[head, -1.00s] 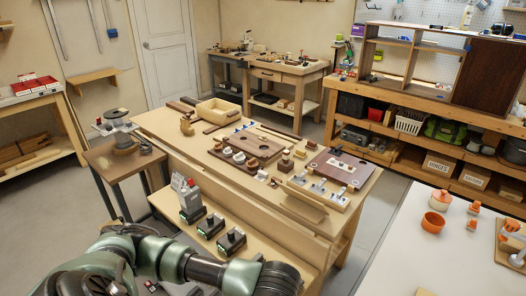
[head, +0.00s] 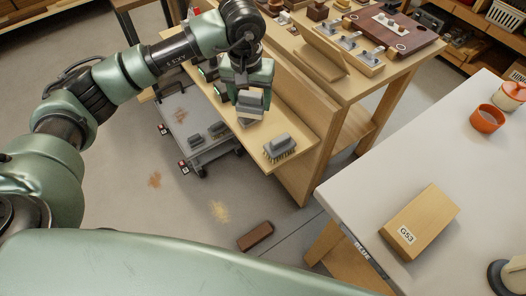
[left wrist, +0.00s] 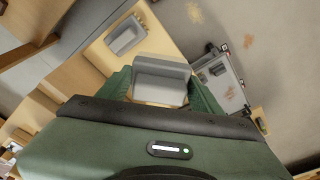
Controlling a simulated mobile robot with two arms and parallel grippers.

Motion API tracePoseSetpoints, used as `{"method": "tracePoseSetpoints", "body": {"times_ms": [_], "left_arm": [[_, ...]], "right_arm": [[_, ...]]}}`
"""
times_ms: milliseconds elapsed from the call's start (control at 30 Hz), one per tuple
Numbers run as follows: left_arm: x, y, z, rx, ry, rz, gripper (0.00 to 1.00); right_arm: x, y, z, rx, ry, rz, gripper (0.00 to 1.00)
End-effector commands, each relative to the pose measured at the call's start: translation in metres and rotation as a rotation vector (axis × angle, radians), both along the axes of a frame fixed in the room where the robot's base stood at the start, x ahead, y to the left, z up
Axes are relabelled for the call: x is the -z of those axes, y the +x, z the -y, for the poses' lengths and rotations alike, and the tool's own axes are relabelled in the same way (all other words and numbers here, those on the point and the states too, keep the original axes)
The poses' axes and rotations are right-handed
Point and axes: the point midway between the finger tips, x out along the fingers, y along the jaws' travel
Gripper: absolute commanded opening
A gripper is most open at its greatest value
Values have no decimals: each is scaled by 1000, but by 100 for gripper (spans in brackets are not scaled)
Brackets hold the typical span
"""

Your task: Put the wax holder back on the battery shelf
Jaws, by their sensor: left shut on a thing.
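My left gripper (head: 250,95) is shut on a grey block with a pale lower part (head: 250,104), which looks to be the wax holder. It holds the block over the low wooden shelf (head: 300,125) along the bench front, which looks to be the battery shelf. In the left wrist view the grey block (left wrist: 160,80) sits between the fingers (left wrist: 160,88). Whether it touches the shelf I cannot tell. Battery chargers (head: 208,68) stand farther back, partly hidden by my arm. My right gripper is out of view.
A grey wheeled cart (head: 185,125) with dark items stands left of the shelf. A brown block (head: 255,236) lies on the floor. The white table (head: 370,180) at right carries a wooden box (head: 420,222) and orange pots (head: 487,118). Small clamp-like parts (head: 352,43) line the bench top.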

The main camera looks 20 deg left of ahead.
Motion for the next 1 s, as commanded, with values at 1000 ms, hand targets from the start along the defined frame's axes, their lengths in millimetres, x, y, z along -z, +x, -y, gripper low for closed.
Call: {"method": "tracePoseSetpoints", "body": {"times_ms": [1000], "left_arm": [[99, 55, 18, -19, 1, -1, 27]], "right_arm": [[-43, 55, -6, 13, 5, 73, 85]]}}
